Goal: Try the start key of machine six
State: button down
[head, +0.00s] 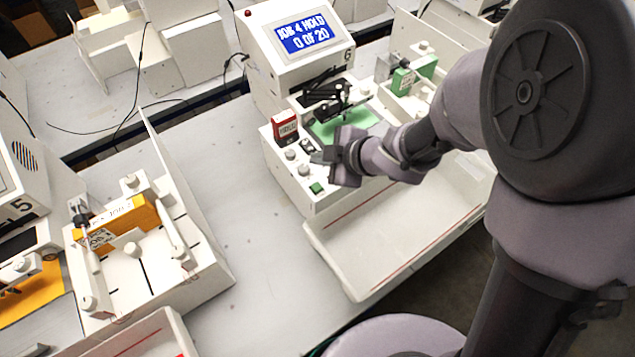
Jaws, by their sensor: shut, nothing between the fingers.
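Machine six (268,75) is a white plotter marked 6. Its blue display (303,35) reads "JOB 4 HOLD" and "0 OF 20". A small square green key (316,188) sits on its front panel, near the bottom corner. Knobs and a dark switch sit beside it on the panel. A green sheet (345,123) lies under the black pen mechanism (328,92). My gripper (318,156) is shut and empty over the front panel, above the green key in the picture. I cannot tell whether it touches the panel. It hides part of the panel.
A red labelled block (285,127) stands at the panel's left. An empty white tray (400,235) is in front of the machine. Left is a white fixture with an orange box (125,222), then machine 5 (22,205). Bare grey table lies between.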

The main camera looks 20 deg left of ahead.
aim_at(320, 189)
notch_tip(320, 189, down, 8)
jog(key=b, duration=0.8)
jog(key=shift+f, duration=0.2)
dwell(1.3)
jog(key=shift+f+b, duration=0.3)
jog(key=shift+f, duration=0.1)
jog(key=shift+f+b, duration=0.35)
jog(key=shift+f, duration=0.1)
dwell(0.4)
jog(key=shift+r, duration=0.1)
jog(key=shift+r+p, duration=0.75)
jog(key=shift+p, duration=0.2)
jog(key=shift+r, duration=0.1)
notch_tip(320, 189, up, 5)
jog(key=p, duration=0.5)
